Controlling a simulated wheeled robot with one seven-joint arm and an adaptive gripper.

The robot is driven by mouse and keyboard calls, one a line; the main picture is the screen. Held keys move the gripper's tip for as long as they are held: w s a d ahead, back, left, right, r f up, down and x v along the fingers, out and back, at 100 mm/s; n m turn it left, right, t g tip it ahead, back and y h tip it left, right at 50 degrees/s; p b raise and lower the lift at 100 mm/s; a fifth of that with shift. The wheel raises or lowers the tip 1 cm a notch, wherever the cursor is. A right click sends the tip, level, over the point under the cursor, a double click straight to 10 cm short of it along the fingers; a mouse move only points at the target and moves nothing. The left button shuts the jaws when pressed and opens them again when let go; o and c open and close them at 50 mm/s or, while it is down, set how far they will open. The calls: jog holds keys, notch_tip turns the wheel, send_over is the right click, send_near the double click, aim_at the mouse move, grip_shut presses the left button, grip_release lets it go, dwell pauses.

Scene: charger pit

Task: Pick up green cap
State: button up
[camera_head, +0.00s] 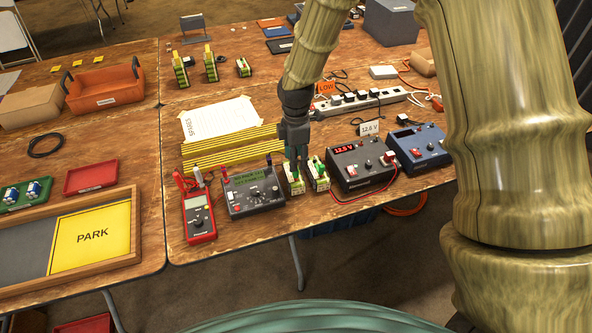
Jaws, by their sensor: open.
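My gripper (300,163) reaches down from the top centre of the head view, its dark fingers pointing down. It is open, with its tips right over two small white, green and yellow blocks near the table's front edge. The left block (292,186) is partly covered by the fingers. The right block (318,175) has a green part on its top, close to the right finger. I cannot tell for sure which green part is the green cap, or whether a finger touches it.
A black meter (252,192) and a red multimeter (199,217) stand to the left. A dark 12.5 V power unit (360,168) and a blue unit (418,147) stand close on the right. Yellow-black strips (225,150) and a power strip (360,103) lie behind.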

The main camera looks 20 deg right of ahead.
aim_at(296, 173)
jog(key=shift+s+d+f, duration=0.1)
jog(key=shift+s, duration=0.05)
jog(key=shift+f+p, duration=0.3)
jog(key=shift+f, duration=0.1)
jog(key=shift+f+p, duration=0.6)
jog(key=shift+f, duration=1.55)
jog(key=shift+c, duration=0.2)
jog(key=c, duration=0.7)
